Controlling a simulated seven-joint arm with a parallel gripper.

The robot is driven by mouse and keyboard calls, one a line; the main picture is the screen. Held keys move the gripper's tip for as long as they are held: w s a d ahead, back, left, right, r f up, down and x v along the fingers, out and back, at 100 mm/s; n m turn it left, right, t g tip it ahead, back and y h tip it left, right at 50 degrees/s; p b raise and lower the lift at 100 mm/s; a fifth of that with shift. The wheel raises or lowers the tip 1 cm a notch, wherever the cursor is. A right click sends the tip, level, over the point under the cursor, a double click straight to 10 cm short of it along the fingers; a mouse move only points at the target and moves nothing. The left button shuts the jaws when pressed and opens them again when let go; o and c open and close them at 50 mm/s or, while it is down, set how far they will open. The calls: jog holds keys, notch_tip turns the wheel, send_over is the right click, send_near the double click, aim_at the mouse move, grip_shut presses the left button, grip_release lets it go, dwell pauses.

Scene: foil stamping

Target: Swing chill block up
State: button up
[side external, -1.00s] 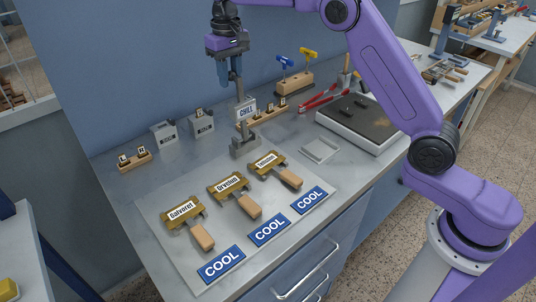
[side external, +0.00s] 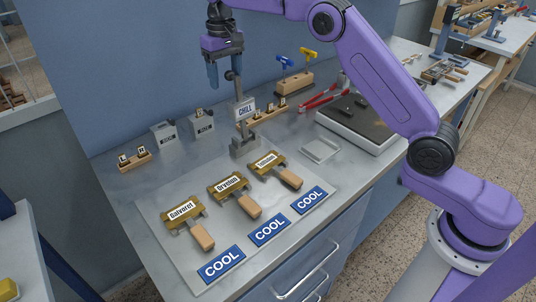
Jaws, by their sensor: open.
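The chill stand has a white CHILL sign (side external: 245,109) and a grey base (side external: 243,146) on the bench behind the grey mat. A dark upright bar (side external: 238,88) with a round knob (side external: 230,75) rises above the sign; it stands nearly vertical. My gripper (side external: 212,78) with blue fingers points down, just left of the knob, with a small gap between them. It is open and appears empty. The gap between its fingers is hard to make out from this side.
Three brass holders with wooden handles, including Galvoret (side external: 182,212), lie on the mat (side external: 163,238) beside blue COOL plates (side external: 221,264). Grey blocks (side external: 163,135), a tool rack (side external: 292,83), red pliers (side external: 319,100), a small tray (side external: 320,150) and a dark-topped plate (side external: 365,115) stand around.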

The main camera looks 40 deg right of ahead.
notch_tip(320, 180, up, 5)
dwell(0.8)
jog(key=s+a+n, duration=0.3)
jog(key=s, duration=0.7)
jog(key=s+a+n, duration=0.3)
jog(key=s, duration=0.7)
jog(key=s+d+f+n, duration=0.2)
jog(key=s+d+f, duration=0.1)
jog(key=s, duration=0.5)
jog(key=s+d+f+n, duration=0.2)
jog(key=s+d, duration=0.4)
jog(key=s, duration=0.3)
jog(key=s+d+f+n, duration=0.2)
jog(key=s+d+f, duration=0.2)
jog(key=s, duration=0.5)
jog(key=shift+d+f+n, duration=0.15)
jog(key=shift+f+n, duration=0.15)
jog(key=shift+f, duration=0.05)
